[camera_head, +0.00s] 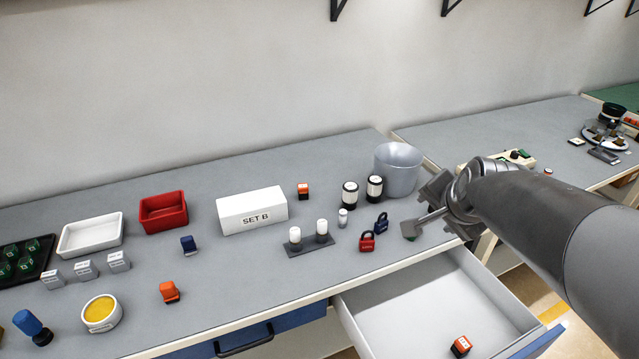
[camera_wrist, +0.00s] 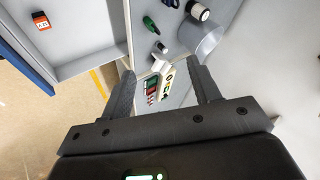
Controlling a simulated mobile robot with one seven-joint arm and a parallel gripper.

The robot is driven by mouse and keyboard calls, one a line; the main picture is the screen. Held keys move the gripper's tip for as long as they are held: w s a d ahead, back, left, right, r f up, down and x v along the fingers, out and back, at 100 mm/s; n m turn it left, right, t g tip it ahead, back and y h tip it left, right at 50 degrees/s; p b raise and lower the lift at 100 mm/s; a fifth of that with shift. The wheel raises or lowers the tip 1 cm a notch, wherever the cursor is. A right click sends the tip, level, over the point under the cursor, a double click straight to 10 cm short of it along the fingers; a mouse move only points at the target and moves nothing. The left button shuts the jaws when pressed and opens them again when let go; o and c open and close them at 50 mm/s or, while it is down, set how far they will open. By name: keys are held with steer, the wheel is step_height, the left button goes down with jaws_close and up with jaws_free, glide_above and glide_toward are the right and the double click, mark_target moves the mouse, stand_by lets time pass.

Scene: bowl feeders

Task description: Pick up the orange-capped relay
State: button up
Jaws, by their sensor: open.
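One, orange over a dark base (camera_head: 303,191), stands on the bench beside the SET B box. The other, an orange and dark block with a white label (camera_head: 461,346), lies in the open drawer. It also shows at the upper left of the wrist view (camera_wrist: 41,22). My gripper (camera_head: 426,204) is over the right end of the bench by the grey bucket, away from both blocks. In the wrist view my gripper (camera_wrist: 162,78) has its fingers wide apart, with nothing held between them.
The open drawer (camera_head: 400,308) juts out below the bench front. The grey bucket (camera_head: 398,172), red padlock (camera_head: 367,241) and blue padlock (camera_head: 381,222) are near my gripper. The SET B box (camera_head: 252,210) and red bin (camera_head: 163,212) stand farther left. An orange-topped item (camera_head: 169,291) is front left.

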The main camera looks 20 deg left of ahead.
mark_target(302, 187)
steer(key=w+a+f+m+t+y, duration=0.15)
steer(key=w+a+f+m, duration=0.3)
steer(key=w+a, duration=0.5)
steer(key=w+a+f+m+y, duration=0.35)
steer(key=w+a+m, duration=0.25)
steer(key=a, duration=0.7)
steer(key=w+a+f+m, duration=0.1)
steer(key=a+f+m, duration=0.3)
steer(key=w+a+f+m+t, duration=0.1)
steer(key=w+a+f+m, duration=0.1)
steer(key=a+f+m, duration=0.2)
steer(key=w+a+f+m+t, duration=0.1)
steer(key=w+a+f+m, duration=0.1)
steer(key=a+f+m, duration=0.3)
steer(key=shift+w+a+f+h, duration=0.2)
steer(key=shift+a+f+h, duration=0.1)
steer(key=shift+a, duration=0.1)
steer(key=x, duration=0.5)
steer(key=shift+w+a+f, duration=0.1)
steer(key=shift+w+a, duration=0.05)
steer(key=shift+w, duration=0.1)
steer(key=x, duration=0.3)
steer(key=shift+w+f, duration=0.1)
steer(key=shift+f, duration=0.4)
steer(key=shift+x, duration=0.85)
